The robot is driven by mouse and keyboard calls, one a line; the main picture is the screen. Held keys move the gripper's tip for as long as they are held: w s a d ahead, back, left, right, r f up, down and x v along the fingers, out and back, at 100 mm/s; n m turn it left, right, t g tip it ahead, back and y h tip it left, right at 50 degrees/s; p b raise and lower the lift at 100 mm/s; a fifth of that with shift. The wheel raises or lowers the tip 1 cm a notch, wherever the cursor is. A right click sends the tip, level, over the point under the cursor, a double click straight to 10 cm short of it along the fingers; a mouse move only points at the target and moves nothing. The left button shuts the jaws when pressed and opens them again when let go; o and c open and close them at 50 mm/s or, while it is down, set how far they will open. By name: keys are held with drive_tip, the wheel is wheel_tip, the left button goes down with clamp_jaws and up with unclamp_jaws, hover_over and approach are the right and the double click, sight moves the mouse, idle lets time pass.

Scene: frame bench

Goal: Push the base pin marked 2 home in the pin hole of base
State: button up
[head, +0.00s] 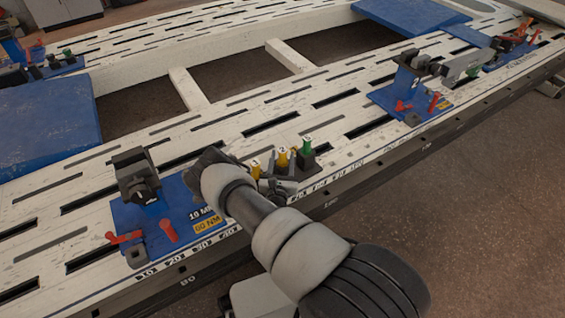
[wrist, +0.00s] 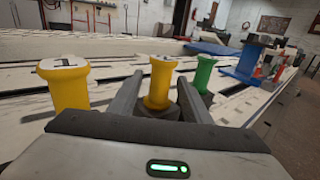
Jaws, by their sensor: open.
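The base pin marked 2 (head: 282,158) is a yellow flanged pin standing in a dark holder (head: 322,160) on the bench. In the wrist view the same yellow pin (wrist: 160,85) stands between the two fingers of my gripper (wrist: 160,78). My gripper is open, one finger on each side of the pin; I cannot tell whether either touches it. In the head view my gripper (head: 277,184) is low at the front of the holder. A blue base plate (head: 190,203) with a dark clamp lies to the left. I cannot make out its pin hole.
A yellow pin marked 1 (wrist: 68,85) and a green pin (wrist: 203,74) stand close on either side. Another blue base (head: 385,97) with a clamp and red handles lies to the right. The white bench (head: 235,125) has many slots; its front edge runs beneath my arm.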

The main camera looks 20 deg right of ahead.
drive_tip(key=shift+w+d, duration=0.25)
drive_tip(key=shift+w, duration=0.2)
clamp_jaws()
drive_tip(key=shift+r, duration=0.2)
